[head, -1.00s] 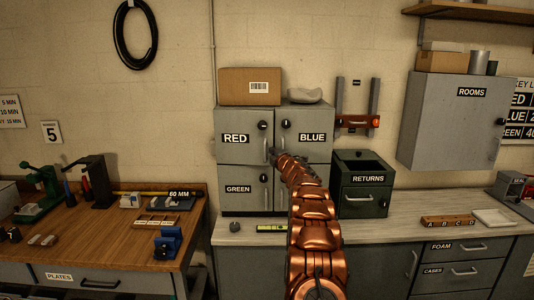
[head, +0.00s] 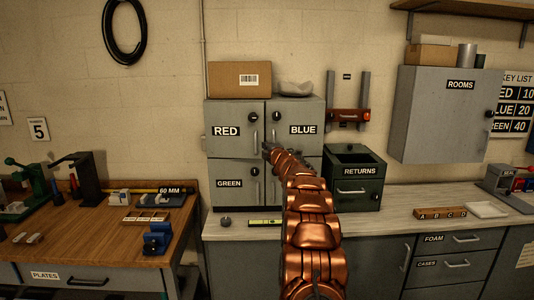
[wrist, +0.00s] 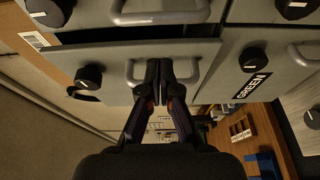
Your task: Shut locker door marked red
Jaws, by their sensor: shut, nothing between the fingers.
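The locker door marked red (head: 222,147) is the upper left door of the grey locker cabinet. It has a dark knob and a vertical handle. In the head view it looks flush or nearly flush with the doors around it; any small gap is too fine to tell. My gripper (head: 267,149) is at its right edge, beside the handle. In the wrist view my gripper (wrist: 165,72) is shut and empty, its fingers in front of the red door's panel (wrist: 105,62) by the handle. The fingers hide part of that handle. Whether they touch it cannot be told.
The blue door (head: 310,144) is right of the red one, and the green door (head: 231,197) is below it. A cardboard box (head: 233,80) sits on top. The green returns box (head: 356,164) stands close to the right of the cabinet. A workbench (head: 100,240) is at left.

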